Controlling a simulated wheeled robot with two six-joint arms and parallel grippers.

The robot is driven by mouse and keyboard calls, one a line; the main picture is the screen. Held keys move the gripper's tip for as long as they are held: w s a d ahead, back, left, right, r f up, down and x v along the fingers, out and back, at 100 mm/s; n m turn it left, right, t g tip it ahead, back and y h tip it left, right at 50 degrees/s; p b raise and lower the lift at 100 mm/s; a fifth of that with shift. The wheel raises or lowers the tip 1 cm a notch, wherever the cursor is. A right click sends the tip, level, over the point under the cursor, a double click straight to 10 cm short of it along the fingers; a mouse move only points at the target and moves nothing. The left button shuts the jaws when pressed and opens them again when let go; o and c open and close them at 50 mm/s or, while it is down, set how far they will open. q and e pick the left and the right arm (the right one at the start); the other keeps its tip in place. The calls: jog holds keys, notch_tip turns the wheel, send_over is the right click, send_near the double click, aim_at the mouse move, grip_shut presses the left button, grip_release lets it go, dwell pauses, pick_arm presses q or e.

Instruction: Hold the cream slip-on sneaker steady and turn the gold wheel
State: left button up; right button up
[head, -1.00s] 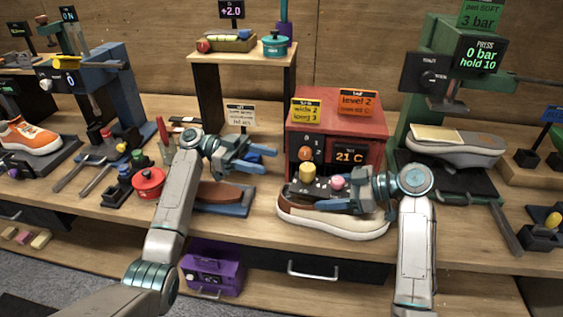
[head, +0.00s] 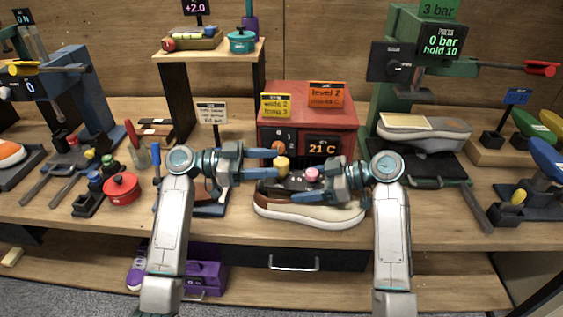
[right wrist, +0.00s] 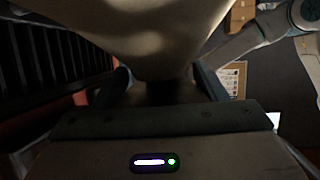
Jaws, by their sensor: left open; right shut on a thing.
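The cream slip-on sneaker (head: 318,218) lies in front of the red box, its pale sole toward me. A dark device with a gold wheel (head: 283,163) and a pink knob (head: 312,174) sits in its opening. My left gripper (head: 272,161) is open, its fingertips pointing right beside the gold wheel; whether they touch it I cannot tell. My right gripper (head: 305,182) reaches in from the right and is shut on the sneaker. The right wrist view shows a large cream surface (right wrist: 145,35) between its fingers. The arms and fingers hide part of the sneaker's upper.
The red box (head: 335,118) with a 21 C display stands just behind the sneaker. A green press (head: 405,50) with a grey shoe (head: 425,135) is at right. A red pot (head: 122,188) and tools lie left. A drawer handle (head: 293,263) shows below the table edge.

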aim_at(281, 161)
pick_arm(q)
jog(key=shift+w+d, duration=0.1)
jog(key=shift+d, duration=1.7)
jog(key=c, duration=1)
jog(key=shift+o, duration=0.2)
jog(key=shift+w+m+g, duration=0.1)
jog(key=shift+m+g, duration=0.8)
jog(key=shift+g, duration=0.5)
jog(key=shift+m+g+y, duration=0.5)
jog(key=shift+m+g, duration=0.9)
jog(key=shift+g, duration=0.7)
